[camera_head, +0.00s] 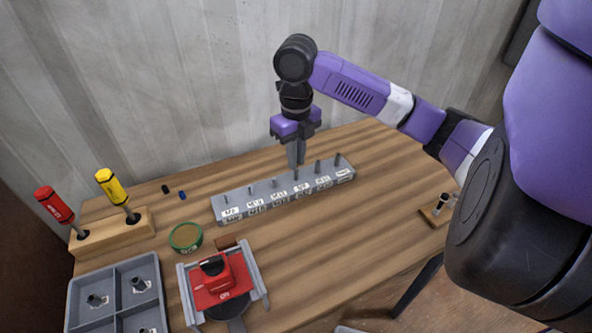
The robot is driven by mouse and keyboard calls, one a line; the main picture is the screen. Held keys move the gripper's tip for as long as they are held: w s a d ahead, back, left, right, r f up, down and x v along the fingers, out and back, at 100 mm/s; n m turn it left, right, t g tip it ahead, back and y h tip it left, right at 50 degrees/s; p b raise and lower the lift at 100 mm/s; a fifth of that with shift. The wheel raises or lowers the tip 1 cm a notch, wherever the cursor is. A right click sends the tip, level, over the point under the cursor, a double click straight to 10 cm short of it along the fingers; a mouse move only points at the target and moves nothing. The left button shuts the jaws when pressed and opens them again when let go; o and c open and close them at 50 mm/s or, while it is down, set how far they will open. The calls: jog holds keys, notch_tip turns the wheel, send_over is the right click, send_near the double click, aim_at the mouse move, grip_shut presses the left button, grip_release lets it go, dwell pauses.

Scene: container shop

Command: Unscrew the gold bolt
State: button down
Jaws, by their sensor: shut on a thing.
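My gripper (296,163) points down over the middle of a long grey rack (222,211). The rack has a row of upright pegs and white labels. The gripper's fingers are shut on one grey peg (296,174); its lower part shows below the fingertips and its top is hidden. I cannot make out a gold bolt in this view. A red block (226,287) sits in a grey clamp-like fixture (257,276) at the front. A small wooden stand (432,215) with dark upright pieces is at the right edge of the table, partly hidden by my arm.
A wooden holder (110,232) carries a red screwdriver (54,204) and a yellow screwdriver (111,187). A green bowl (186,237) and a grey compartment tray (118,303) stand at the left. A wall is close behind the table (375,200), whose right part is mostly clear.

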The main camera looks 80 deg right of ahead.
jog(key=n, duration=0.3)
jog(key=shift+n, duration=0.4)
jog(key=c, duration=1.4)
grip_release()
jog(key=shift+c, duration=1.2)
